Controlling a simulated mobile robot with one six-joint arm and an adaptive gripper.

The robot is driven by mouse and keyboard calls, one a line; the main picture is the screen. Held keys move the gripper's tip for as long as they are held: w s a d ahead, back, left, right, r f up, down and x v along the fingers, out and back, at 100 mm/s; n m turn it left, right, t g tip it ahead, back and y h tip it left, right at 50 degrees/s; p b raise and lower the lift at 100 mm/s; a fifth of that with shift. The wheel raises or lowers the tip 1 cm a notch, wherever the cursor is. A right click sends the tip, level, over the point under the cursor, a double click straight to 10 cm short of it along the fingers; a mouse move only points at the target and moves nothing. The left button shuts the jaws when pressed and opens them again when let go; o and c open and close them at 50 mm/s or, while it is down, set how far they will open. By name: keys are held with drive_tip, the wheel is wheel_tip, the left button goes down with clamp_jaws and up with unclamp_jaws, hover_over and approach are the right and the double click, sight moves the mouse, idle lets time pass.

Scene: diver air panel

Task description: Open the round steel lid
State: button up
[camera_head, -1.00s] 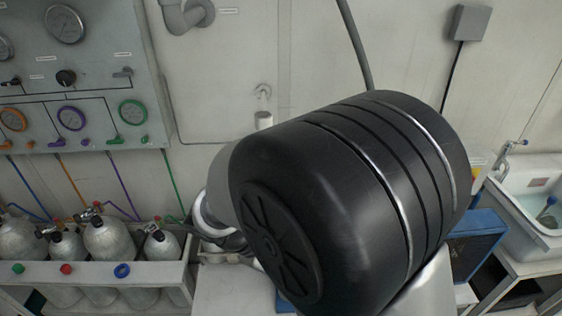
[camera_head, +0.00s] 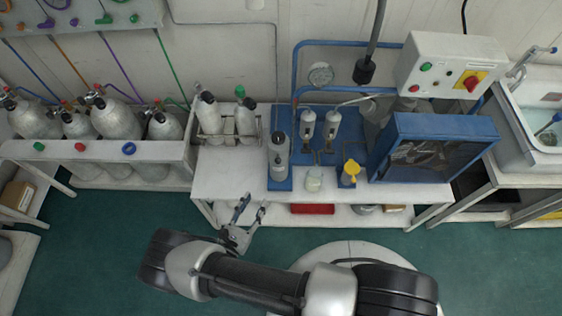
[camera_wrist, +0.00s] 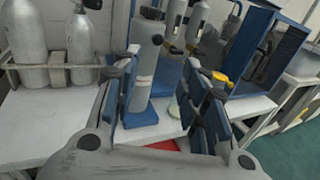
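I cannot make out a lid that is clearly round steel. A small pale round jar (camera_head: 314,180) stands on the white bench, and part of it shows in the wrist view (camera_wrist: 175,108) between my fingers. A grey upright canister (camera_head: 279,160) with a rounded top stands on a blue base to its left; in the wrist view the canister (camera_wrist: 146,60) is ahead, left of centre. My gripper (camera_head: 253,204) is open and empty, at the bench's front edge, left of the jar and apart from it. In the wrist view my gripper (camera_wrist: 163,80) has its fingers spread wide.
A yellow-topped item (camera_head: 351,171) and a blue cabinet (camera_head: 487,128) stand right of the jar. Two small cylinders (camera_head: 245,119) are racked at the back left. A switch box (camera_head: 445,65) overhangs the right. A red tray (camera_head: 312,209) lies below the bench top.

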approach(277, 163)
drive_tip(key=shift+n, duration=0.3)
drive_tip(key=x, duration=0.9)
drive_tip(key=shift+w+b, duration=0.2)
drive_tip(key=shift+b, duration=0.2)
drive_tip(key=shift+r, duration=0.1)
drive_tip(key=shift+c, duration=0.5)
clamp_jaws()
